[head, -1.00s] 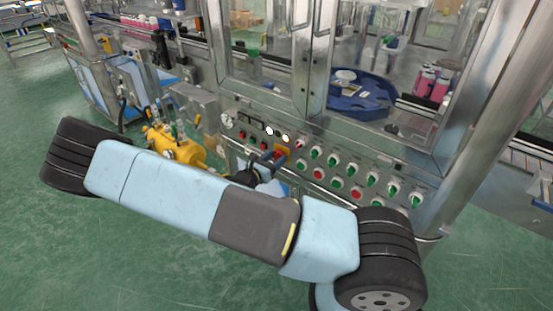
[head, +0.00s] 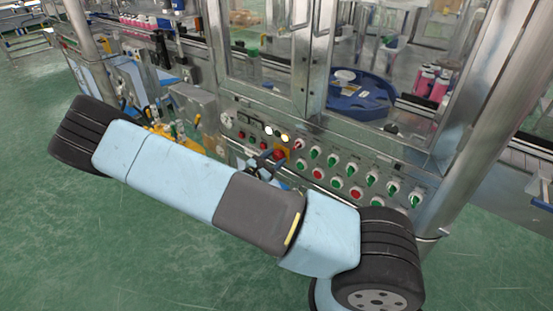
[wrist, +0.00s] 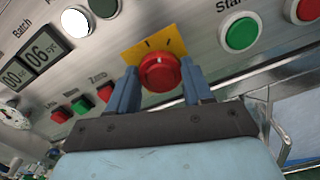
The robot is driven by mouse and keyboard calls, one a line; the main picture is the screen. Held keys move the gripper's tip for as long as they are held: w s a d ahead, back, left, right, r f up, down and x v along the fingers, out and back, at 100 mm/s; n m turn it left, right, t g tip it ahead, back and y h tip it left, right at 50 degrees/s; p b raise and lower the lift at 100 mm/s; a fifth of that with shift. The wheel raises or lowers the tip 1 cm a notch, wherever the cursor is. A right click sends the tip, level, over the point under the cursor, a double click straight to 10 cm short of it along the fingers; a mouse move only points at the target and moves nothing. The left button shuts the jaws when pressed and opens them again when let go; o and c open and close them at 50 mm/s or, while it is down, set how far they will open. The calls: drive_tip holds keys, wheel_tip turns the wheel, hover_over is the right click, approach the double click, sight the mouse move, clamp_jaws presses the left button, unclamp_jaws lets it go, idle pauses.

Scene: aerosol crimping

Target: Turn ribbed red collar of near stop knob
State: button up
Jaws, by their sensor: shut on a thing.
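The near stop knob is a red round button with a ribbed red collar (wrist: 160,72), set on a yellow plate (wrist: 146,47) on the steel control panel. In the head view the red knob (head: 279,154) shows small beyond my arm. My gripper (wrist: 161,84) has its two blue fingers on either side of the collar, and is shut on it. In the head view my gripper (head: 268,160) is at the panel and partly hidden by my arm. The collar's sides are partly hidden behind the fingers.
Rows of green and red buttons (head: 354,192) lie to the right of the knob. Counter displays (wrist: 42,47) and small red and green buttons (wrist: 82,103) lie to its left. A steel post (head: 470,130) stands at right. The green floor (head: 60,240) is open at left.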

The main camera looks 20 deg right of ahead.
drive_tip(key=shift+w+a+m, duration=0.1)
drive_tip(key=shift+a+m, duration=0.05)
drive_tip(key=shift+m, duration=0.75)
drive_tip(key=o, duration=1)
drive_tip(key=shift+o, duration=0.2)
drive_tip(key=v, duration=1.3)
drive_tip(key=shift+s+a, duration=0.3)
drive_tip(key=shift+f, duration=0.1)
